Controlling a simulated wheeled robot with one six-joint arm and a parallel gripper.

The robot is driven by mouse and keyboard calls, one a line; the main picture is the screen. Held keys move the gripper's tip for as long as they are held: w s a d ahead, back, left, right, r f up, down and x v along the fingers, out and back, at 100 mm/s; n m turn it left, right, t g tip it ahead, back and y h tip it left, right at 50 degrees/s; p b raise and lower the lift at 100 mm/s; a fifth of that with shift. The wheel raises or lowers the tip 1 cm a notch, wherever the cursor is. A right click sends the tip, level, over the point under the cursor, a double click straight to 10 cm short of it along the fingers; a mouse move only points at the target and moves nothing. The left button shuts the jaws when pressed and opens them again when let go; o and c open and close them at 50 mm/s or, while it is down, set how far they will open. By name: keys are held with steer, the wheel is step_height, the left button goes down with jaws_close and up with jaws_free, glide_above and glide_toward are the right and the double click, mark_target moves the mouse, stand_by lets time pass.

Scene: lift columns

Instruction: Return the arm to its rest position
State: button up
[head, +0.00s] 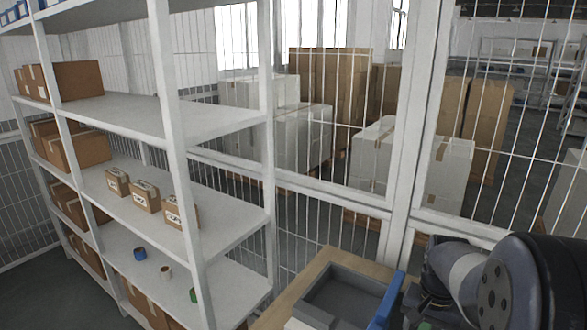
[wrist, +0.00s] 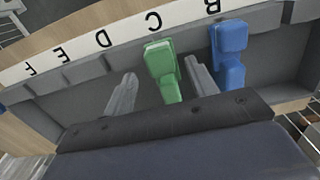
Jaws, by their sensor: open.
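In the wrist view my gripper (wrist: 161,72) is open, its two grey fingers spread apart. A green object (wrist: 162,72) shows between the fingers; I cannot tell how far below them it lies, and the fingers do not appear to touch it. A blue object (wrist: 229,55) is to the right of the right finger. Both sit at a grey compartmented tray (wrist: 75,92) edged by a white strip with upside-down letters B to F. In the head view my arm (head: 500,285) is folded at the lower right, and my gripper cannot be made out.
A wooden-topped table (head: 285,305) with a grey tray (head: 345,295) stands beside my arm. A white shelf rack (head: 225,118) with cartons, cups and a small green item fills the left. A wire-mesh fence (head: 400,160) stands behind, with stacked boxes beyond.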

steer(key=shift+f+b, duration=1.1)
steer(key=shift+f, duration=0.65)
steer(key=shift+r, duration=0.2)
